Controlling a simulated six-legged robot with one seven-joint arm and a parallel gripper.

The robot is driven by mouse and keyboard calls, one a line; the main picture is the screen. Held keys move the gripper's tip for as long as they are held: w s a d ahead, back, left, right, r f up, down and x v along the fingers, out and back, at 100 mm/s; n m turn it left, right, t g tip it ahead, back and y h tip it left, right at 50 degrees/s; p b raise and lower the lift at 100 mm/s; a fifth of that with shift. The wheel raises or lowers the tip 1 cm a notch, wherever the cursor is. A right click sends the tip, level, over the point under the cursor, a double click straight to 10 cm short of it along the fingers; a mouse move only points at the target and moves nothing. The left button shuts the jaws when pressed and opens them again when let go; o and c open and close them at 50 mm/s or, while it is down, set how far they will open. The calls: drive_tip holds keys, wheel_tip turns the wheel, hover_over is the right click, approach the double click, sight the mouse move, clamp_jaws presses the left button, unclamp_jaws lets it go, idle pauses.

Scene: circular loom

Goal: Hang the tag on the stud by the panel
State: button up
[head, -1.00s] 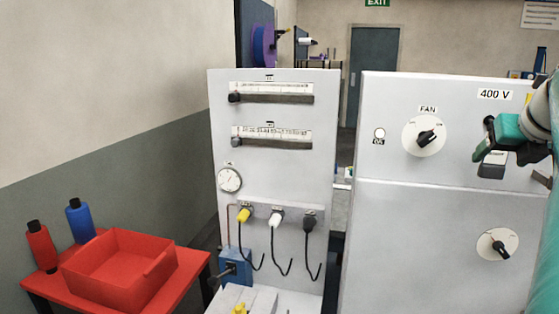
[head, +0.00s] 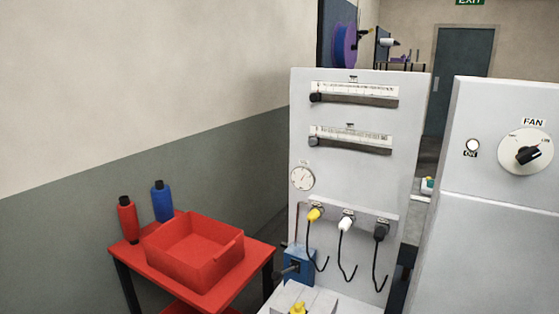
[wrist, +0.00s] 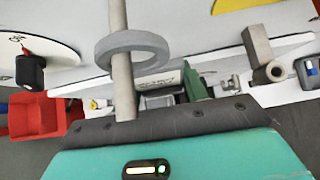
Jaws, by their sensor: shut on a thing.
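My gripper (wrist: 192,84) shows in the wrist view as a teal body with a dark edge and a green finger. The finger is beside a small grey piece with print on it, which looks like the tag (wrist: 165,79) and is partly hidden. A thick grey ring (wrist: 132,48) is around a pale round stud (wrist: 121,88) to the left. I cannot tell whether the ring is joined to the tag or touches the stud. The pale panel (head: 500,230) stands at the right in the head view, where my gripper is out of view.
A fan dial (head: 527,150) is on the panel. A grey cabinet (head: 355,180) with gauges and hooks stands to its left. A red bin (head: 200,262) and two bottles sit on a red table. A pale tube (wrist: 262,55) juts out right of the finger.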

drive_tip(key=shift+s+a+r, duration=0.2)
drive_tip(key=shift+s, duration=0.1)
drive_tip(key=shift+s+a+r, duration=0.1)
drive_tip(key=shift+s, duration=0.15)
drive_tip(key=shift+s, duration=0.1)
drive_tip(key=s, duration=0.1)
drive_tip(key=a, duration=0.1)
drive_tip(key=s, duration=0.1)
drive_tip(key=shift+s+a+r, duration=0.25)
drive_tip(key=shift+s+a, duration=0.05)
drive_tip(key=shift+a, duration=0.05)
